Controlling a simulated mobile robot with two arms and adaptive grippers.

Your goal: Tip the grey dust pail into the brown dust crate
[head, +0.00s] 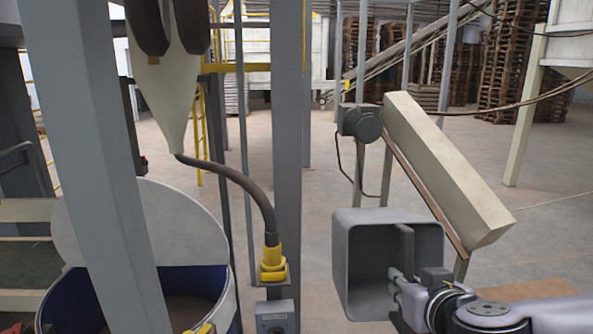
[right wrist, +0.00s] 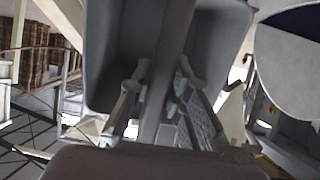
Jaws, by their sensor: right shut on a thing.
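The grey dust pail (head: 342,262) is a square box held up right of centre in the head view. It is tipped on its side, with its open mouth toward me, and I see no dust in it. My right gripper (head: 397,282) is shut on the pail's upright grey bar. In the right wrist view the two fingers (right wrist: 163,82) close on either side of this bar, in front of the pail (right wrist: 105,60). I cannot pick out the brown dust crate for sure; a flat brown patch (head: 545,291) shows partly behind my right arm. My left gripper is not in view.
A beige slanted conveyor housing (head: 440,165) with a motor stands just behind the pail. Grey posts (head: 288,130) and a yellow-ended hose (head: 255,200) stand to the left. A blue drum (head: 90,300) with a pale raised lid is at lower left. Open floor lies behind.

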